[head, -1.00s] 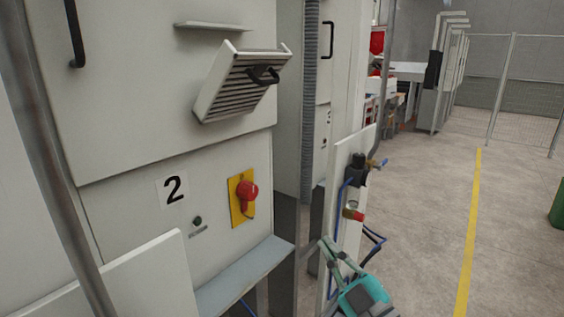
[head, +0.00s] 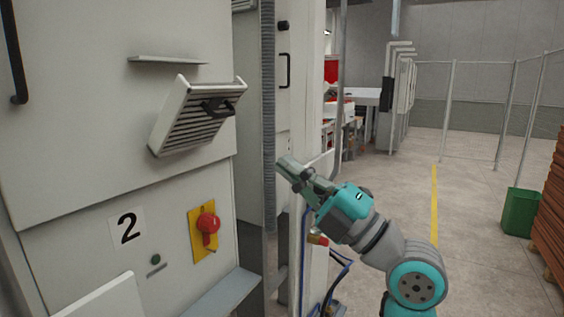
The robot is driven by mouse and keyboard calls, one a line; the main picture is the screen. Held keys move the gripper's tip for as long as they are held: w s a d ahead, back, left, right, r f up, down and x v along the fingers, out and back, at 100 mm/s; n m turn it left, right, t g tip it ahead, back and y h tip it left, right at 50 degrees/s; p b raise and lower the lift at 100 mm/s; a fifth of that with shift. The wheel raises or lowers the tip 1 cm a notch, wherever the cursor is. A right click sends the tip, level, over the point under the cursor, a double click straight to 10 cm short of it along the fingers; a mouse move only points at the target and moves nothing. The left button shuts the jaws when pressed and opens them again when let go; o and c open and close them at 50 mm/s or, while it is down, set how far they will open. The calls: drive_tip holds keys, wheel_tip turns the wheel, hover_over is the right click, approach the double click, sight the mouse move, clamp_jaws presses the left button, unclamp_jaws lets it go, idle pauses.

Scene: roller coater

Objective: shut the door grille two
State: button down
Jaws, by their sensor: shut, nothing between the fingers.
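My arm comes up from the lower right.
A ledge (head: 167,60) juts out above the grille. A red switch (head: 207,224) on a yellow plate and a lower shelf (head: 221,295) are below. A grey corrugated hose (head: 268,120) runs beside the cabinet. Open floor (head: 400,200) lies to the right.

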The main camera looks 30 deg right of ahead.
sight(227, 116)
drive_tip(key=x, duration=1.2)
drive_tip(key=shift+f, duration=0.1)
drive_tip(key=shift+w, duration=0.1)
